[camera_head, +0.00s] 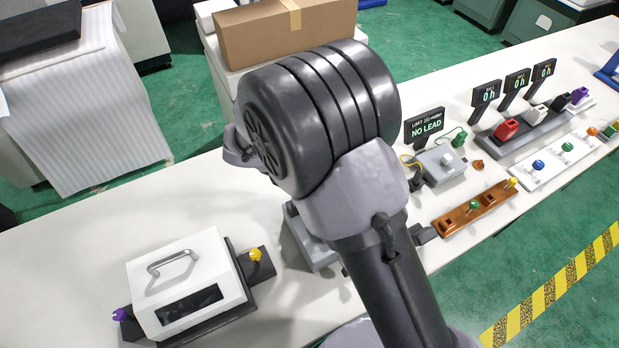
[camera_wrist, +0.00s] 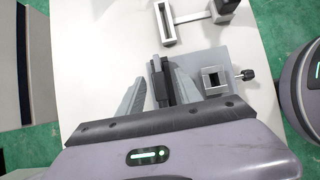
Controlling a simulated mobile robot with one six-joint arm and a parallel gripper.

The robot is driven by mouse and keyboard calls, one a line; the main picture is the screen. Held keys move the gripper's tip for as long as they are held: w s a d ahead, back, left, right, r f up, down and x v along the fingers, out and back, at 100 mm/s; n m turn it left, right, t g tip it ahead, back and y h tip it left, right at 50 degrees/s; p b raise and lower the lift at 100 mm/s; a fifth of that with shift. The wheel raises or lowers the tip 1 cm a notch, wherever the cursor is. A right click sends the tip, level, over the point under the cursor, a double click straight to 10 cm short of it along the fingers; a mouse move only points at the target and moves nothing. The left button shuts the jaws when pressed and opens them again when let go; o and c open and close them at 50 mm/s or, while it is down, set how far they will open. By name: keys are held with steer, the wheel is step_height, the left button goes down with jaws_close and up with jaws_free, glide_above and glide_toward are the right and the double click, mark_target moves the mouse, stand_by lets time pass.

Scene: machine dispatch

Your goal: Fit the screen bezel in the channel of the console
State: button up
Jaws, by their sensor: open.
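My gripper (camera_wrist: 160,75) is open in the wrist view, its two grey fingers pointing over the white bench. A dark upright part (camera_wrist: 160,82) shows between the fingers; I cannot tell if it touches either one. Right of the fingers is a grey block (camera_wrist: 236,62) with a square opening and a black knob (camera_wrist: 246,75); it may belong to the console. Beyond the fingertips lies a pale rectangular frame (camera_wrist: 157,28) with a long opening, possibly the screen bezel. In the head view my arm hides the gripper and most of a grey fixture (camera_head: 312,247).
A white handled box (camera_head: 205,270) stands at the left of the bench (camera_head: 60,270). To the right are a NO LEAD display (camera_head: 424,127), an orange-brown strip (camera_head: 455,218) and several small displays. A cardboard box (camera_head: 255,40) stands behind.

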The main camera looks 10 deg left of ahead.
steer(key=p+v, duration=0.4)
steer(key=v, duration=1.3)
steer(key=shift+r+p, duration=0.2)
steer(key=shift+p, duration=0.15)
steer(key=shift+a, duration=0.1)
steer(key=s+d+r+m+g+y+b, duration=0.1)
steer(key=s+d+m+y+b, duration=0.3)
steer(key=d+m, duration=0.55)
steer(key=s+d+r+m+y+b, duration=0.1)
steer(key=s+d+m+b, duration=0.1)
steer(key=d+m+b, duration=0.75)
steer(key=s+d+f+m+t+y+b, duration=0.1)
steer(key=s+d+f+m+t+y, duration=0.1)
steer(key=s+d+m, duration=0.4)
steer(key=s+f+m, duration=0.1)
steer(key=m, duration=0.3)
steer(key=shift+s+d+m+t, duration=0.2)
steer(key=shift+s+m+t, duration=0.2)
steer(key=shift+f, duration=0.1)
